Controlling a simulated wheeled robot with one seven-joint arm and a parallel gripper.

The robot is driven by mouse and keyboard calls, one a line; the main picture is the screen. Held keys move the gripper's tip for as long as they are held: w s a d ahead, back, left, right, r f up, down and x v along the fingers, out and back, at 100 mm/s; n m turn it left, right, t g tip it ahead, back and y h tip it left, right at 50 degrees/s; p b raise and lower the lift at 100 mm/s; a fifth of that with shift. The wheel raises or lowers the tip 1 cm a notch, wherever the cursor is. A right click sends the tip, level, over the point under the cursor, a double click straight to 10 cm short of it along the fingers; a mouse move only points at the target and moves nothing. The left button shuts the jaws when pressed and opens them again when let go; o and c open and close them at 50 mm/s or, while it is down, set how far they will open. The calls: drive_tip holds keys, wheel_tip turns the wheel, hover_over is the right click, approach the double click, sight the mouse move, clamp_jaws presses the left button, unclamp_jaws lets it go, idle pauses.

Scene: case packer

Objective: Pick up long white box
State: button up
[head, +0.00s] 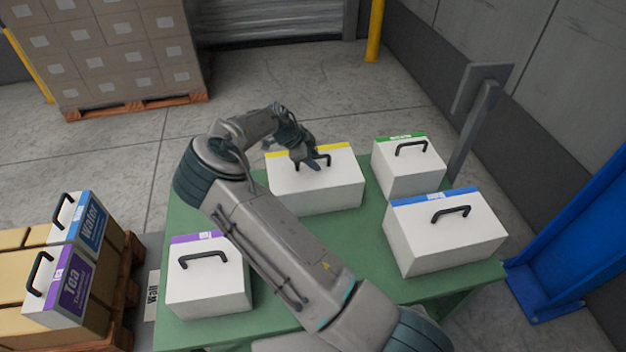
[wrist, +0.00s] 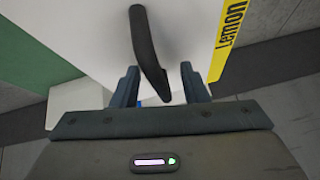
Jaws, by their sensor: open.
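A long white box with a yellow stripe (head: 318,190) sits at the back middle of the green table. In the wrist view its white top (wrist: 85,30) and yellow "Lemon" label (wrist: 229,40) show. My gripper (head: 314,163) is over this box at its black handle. In the wrist view my gripper (wrist: 160,82) is open, and the handle (wrist: 145,45) runs between the two fingers, apparently not clamped. Another wide white box, with a blue stripe (head: 440,235), stands at the right of the table with its handle up.
On the green table (head: 190,327) also stand a green-striped white box (head: 408,172) and a purple-striped white box (head: 207,285). A pallet with Water (head: 88,230) and Tea (head: 70,288) boxes is at left. A post (head: 474,130) rises behind the table.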

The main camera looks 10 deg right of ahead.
clamp_jaws()
idle(1.1)
drive_tip(key=shift+w+r, duration=0.1)
